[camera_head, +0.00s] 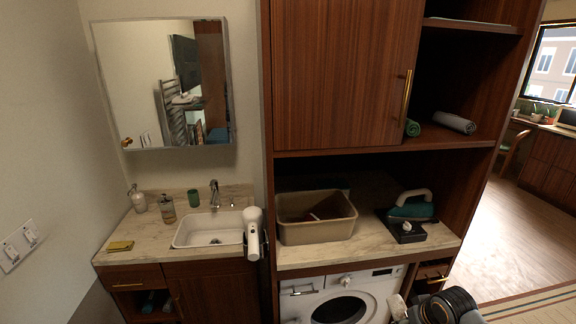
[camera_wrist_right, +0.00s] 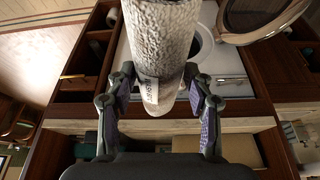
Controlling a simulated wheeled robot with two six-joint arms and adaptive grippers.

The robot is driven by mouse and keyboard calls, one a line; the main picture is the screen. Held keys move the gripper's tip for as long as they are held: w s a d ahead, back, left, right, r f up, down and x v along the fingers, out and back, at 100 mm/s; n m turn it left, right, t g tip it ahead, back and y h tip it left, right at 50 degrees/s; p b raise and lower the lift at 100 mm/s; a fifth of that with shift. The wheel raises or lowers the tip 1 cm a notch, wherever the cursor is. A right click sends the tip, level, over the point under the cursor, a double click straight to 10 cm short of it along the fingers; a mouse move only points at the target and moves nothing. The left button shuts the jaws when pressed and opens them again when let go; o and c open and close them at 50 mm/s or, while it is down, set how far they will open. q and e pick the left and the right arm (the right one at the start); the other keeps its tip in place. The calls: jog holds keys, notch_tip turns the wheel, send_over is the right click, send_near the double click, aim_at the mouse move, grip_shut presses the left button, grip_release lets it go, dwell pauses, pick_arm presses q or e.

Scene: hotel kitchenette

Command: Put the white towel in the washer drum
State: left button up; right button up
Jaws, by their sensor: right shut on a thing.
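The white towel (camera_wrist_right: 165,35) is a rolled, textured bundle with a printed band, and it fills the middle of the right wrist view. My right gripper (camera_wrist_right: 162,95) has its fingers on both sides of it and is shut on it. In the head view a pale end of the towel (camera_head: 398,307) shows at the bottom, by my right arm, to the right of the drum opening. The white washer (camera_head: 300,306) stands under the counter with its dark drum opening (camera_head: 340,311) showing. Its round door (camera_wrist_right: 262,22) is swung open in the wrist view. My left gripper is out of view.
Above the washer, the counter (camera_head: 365,245) holds a tan bin (camera_head: 315,232) and a teal iron (camera_head: 412,210). Open wooden cubbies (camera_head: 432,271) are right of the washer. A sink (camera_head: 210,235) is at left. Open floor (camera_head: 510,240) lies at right.

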jog(key=w+a+r+b, duration=0.1)
jog(key=a+b, duration=0.1)
jog(key=a, duration=0.6)
jog(key=w+a+r+b, duration=0.1)
jog(key=w+a+b, duration=0.1)
jog(key=a, duration=0.6)
jog(key=shift+w+r, duration=0.2)
jog(key=shift+w, duration=0.05)
jog(key=shift+a, duration=0.15)
